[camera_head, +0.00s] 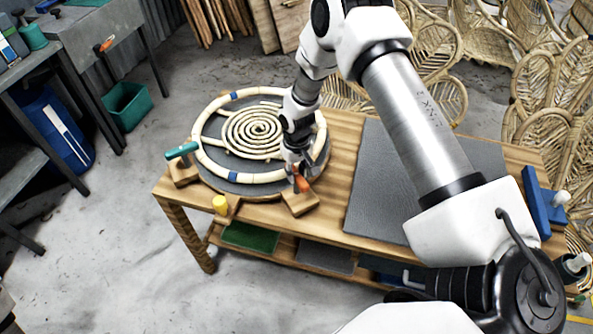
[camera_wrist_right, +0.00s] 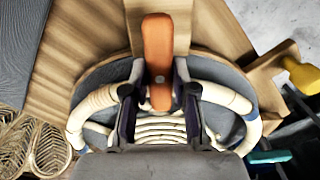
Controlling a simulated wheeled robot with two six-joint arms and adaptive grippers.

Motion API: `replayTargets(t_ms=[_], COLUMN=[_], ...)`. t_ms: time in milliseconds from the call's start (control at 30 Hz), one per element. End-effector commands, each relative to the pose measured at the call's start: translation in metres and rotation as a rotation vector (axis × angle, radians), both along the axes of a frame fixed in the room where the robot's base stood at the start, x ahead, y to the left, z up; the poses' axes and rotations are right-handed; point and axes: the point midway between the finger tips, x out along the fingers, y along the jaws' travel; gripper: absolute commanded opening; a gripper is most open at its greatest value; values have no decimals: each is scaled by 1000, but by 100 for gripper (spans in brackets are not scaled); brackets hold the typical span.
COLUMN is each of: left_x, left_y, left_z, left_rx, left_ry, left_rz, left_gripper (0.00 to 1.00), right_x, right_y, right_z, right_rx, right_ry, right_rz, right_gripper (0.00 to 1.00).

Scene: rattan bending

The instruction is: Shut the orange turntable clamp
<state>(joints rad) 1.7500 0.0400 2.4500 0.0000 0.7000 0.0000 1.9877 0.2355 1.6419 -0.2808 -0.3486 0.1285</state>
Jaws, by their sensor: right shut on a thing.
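The orange clamp (camera_head: 301,184) sits on a wooden block (camera_head: 300,203) at the front right edge of the round turntable (camera_head: 232,189). My right gripper (camera_head: 297,172) is at the clamp, reaching down from above. In the right wrist view the orange lever (camera_wrist_right: 157,50) lies between the two dark fingers of my right gripper (camera_wrist_right: 159,100), which is shut on it. The turntable carries a pale rattan ring and a rattan spiral (camera_head: 252,132). Part of the turntable is hidden behind my right arm. My left gripper is not in view.
A teal clamp (camera_head: 181,151) stands at the turntable's left edge and a yellow knob (camera_head: 220,204) at its front. A grey mat (camera_head: 375,190) covers the bench's right part. A blue tool (camera_head: 541,203) lies at the right end. Rattan chair frames (camera_head: 437,50) stand behind.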

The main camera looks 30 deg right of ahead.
Motion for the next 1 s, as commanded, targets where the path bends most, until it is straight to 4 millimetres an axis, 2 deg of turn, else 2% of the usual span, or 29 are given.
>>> replayTargets(t_ms=[467,500,533,567,867,1000], left_x=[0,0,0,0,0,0], left_y=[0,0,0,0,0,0], left_z=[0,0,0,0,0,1], left_rx=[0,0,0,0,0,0], left_ry=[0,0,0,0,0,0], left_rz=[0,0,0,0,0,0], left_gripper=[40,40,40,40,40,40], right_x=[-3,-3,-3,-2,0,1], right_y=[0,0,0,0,0,0], right_z=[-3,-3,-3,-2,1,17], right_rx=[1,1,1,0,0,1], right_ry=[7,7,7,6,1,-2], right_rz=[-16,-16,-16,-16,-15,-15], right_gripper=[0,37,48,52,52,52])
